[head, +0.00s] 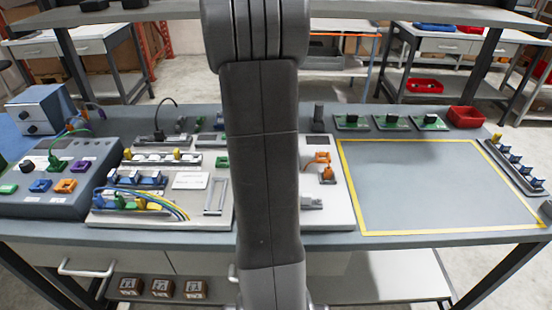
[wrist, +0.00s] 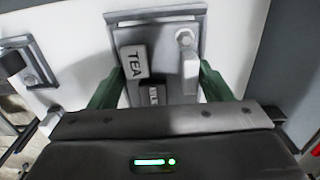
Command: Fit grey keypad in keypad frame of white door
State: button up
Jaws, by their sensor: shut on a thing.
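In the wrist view my gripper (wrist: 162,74) has its two green fingers closed on the left and right sides of the grey keypad (wrist: 162,62). The keypad carries a key marked TEA, a darker key partly hidden below it, and a pale lever with a round knob at right. Behind it is the white door (wrist: 75,50), with the grey keypad frame (wrist: 155,15) showing along the keypad's top edge. The lower edge is hidden by my gripper, and I cannot tell whether the keypad sits inside the frame or just before it. In the head view my arm hides the gripper.
A dark round fitting with a grey bracket (wrist: 38,62) is on the door at left in the wrist view. In the head view a grey bench holds connector panels (head: 160,185), a red bin (head: 466,117) and a bare yellow-edged area (head: 430,185) at right.

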jog(key=shift+f, duration=0.35)
jog(key=shift+s+f, duration=0.1)
jog(key=shift+f, duration=0.2)
